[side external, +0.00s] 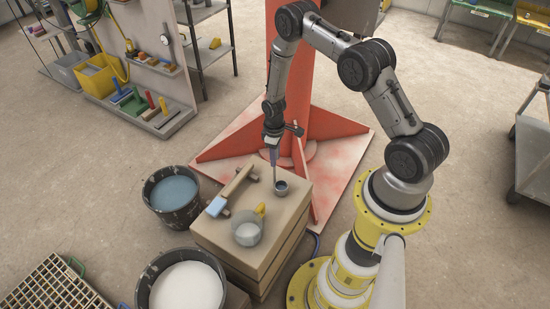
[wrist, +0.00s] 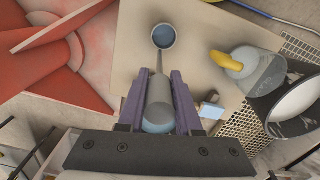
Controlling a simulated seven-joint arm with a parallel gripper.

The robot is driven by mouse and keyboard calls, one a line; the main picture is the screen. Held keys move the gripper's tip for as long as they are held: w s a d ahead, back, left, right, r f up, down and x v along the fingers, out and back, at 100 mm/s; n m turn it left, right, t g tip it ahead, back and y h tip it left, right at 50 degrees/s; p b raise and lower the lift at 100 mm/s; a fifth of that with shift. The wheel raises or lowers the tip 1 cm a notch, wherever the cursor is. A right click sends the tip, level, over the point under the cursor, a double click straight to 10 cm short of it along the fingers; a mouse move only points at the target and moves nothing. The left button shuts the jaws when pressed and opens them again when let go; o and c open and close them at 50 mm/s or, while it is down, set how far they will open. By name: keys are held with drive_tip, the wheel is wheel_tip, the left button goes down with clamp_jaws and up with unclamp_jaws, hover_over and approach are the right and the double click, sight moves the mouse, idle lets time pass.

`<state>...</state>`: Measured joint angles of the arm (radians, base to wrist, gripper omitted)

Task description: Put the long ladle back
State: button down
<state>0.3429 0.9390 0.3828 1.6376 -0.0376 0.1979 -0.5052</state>
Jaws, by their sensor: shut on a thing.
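My gripper (side external: 272,142) is above the beige block (side external: 262,254), in front of the red column. In the wrist view its purple fingers (wrist: 158,100) are shut on the grey cylindrical handle of the long ladle (wrist: 158,93). A thin rod runs from the handle to a round cup (wrist: 163,36). In the side view the ladle's thin rod (side external: 274,157) points down, with the dark-rimmed cup (side external: 281,187) at or just above the block's top. I cannot tell whether it touches.
On the block are a wooden bar (side external: 238,182), a light blue piece (side external: 216,206) and a clear pot (side external: 247,231) with a yellow item (side external: 261,209). A blue-filled bucket (side external: 172,190) and a white-filled bucket (side external: 187,286) stand beside it. A grid crate (side external: 55,290) lies lower left.

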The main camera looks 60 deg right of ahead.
drive_tip(key=shift+f, duration=0.5)
drive_tip(key=c, duration=0.6)
unclamp_jaws()
drive_tip(key=shift+f, duration=0.1)
